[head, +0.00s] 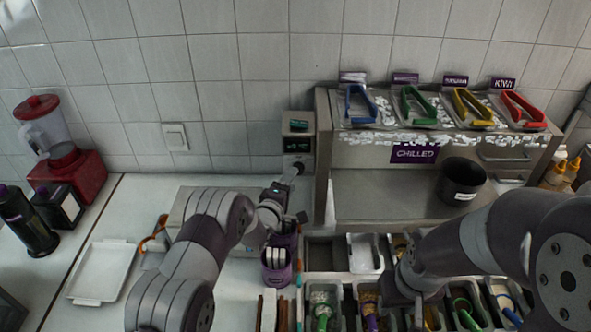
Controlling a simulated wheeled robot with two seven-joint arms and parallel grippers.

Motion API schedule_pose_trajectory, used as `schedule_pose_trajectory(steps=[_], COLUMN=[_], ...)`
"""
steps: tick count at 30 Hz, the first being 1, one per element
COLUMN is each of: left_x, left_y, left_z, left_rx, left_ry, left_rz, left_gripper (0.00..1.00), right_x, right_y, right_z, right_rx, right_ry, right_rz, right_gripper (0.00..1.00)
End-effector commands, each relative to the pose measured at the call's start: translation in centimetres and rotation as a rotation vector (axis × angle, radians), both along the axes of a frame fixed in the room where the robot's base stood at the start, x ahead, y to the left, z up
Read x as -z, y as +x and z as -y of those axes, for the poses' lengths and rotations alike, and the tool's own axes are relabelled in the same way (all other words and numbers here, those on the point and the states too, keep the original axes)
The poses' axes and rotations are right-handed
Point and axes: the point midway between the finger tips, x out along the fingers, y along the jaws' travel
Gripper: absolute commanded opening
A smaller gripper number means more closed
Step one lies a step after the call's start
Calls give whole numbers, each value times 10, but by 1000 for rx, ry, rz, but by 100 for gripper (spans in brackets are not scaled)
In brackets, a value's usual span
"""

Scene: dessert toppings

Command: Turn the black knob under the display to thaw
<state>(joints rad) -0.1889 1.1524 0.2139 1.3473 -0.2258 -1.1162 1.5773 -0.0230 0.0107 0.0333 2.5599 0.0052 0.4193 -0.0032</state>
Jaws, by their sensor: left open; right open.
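A small control box with a lit display (298,145) stands against the tiled wall, at the left end of the steel topping unit. A pale panel shows below the display. My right gripper (404,287) is open and hangs over the topping bins at the lower right, away from the display.
The steel unit (385,190) with a CHILLED sign and colored tongs rises right of the display. A dark pot (461,182) sits on its shelf. A purple cup (277,272) stands below my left gripper. A white tray (101,272) and red blender (66,172) are at left.

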Motion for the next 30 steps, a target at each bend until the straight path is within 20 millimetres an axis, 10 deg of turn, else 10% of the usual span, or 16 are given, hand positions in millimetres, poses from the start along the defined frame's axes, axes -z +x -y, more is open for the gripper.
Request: schedule_pose_trajectory(steps=[17,23,30], left_x=[2,2,3], left_y=[41,41,41], left_z=[17,17,17], left_rx=[-1,-1,-1], left_ry=[1,1,17], left_rz=[0,0,1], left_gripper=[61,5,5], right_x=[-10,-10,-8], right_y=[0,0,0], right_z=[0,0,0], right_rx=[0,0,0], right_ry=[0,0,0], right_rz=[0,0,0], right_gripper=[43,43,43])
